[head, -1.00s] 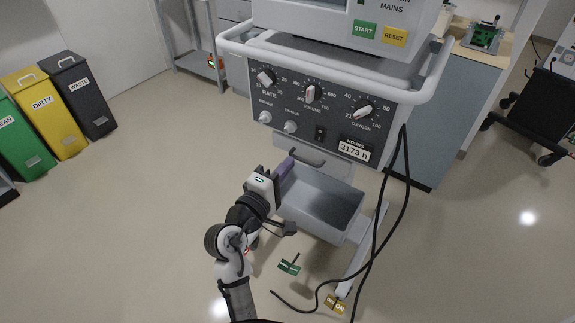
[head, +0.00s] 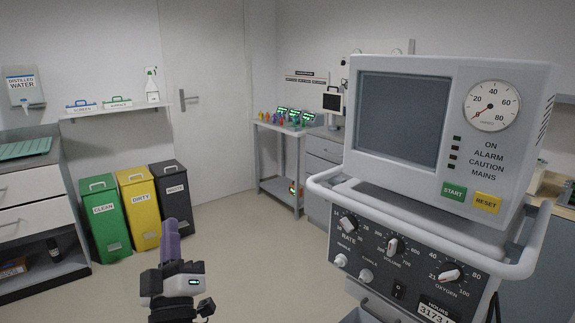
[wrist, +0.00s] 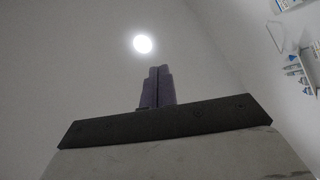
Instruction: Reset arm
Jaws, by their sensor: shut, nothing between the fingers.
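My gripper (head: 171,240) shows at the lower left of the head view, pointing up, with its purple fingers together and nothing between them. It is left of the ventilator (head: 425,170) and apart from it, in front of the bins. In the wrist view the closed purple fingers (wrist: 157,87) point toward a plain surface with a round bright light. Most of my arm is below the head view.
Green (head: 106,220), yellow (head: 140,208) and dark grey (head: 175,200) bins stand behind my gripper. A small table (head: 281,126) with coloured items stands at the back. A drawer cabinet (head: 35,215) is at the far left. Open floor lies between the bins and ventilator.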

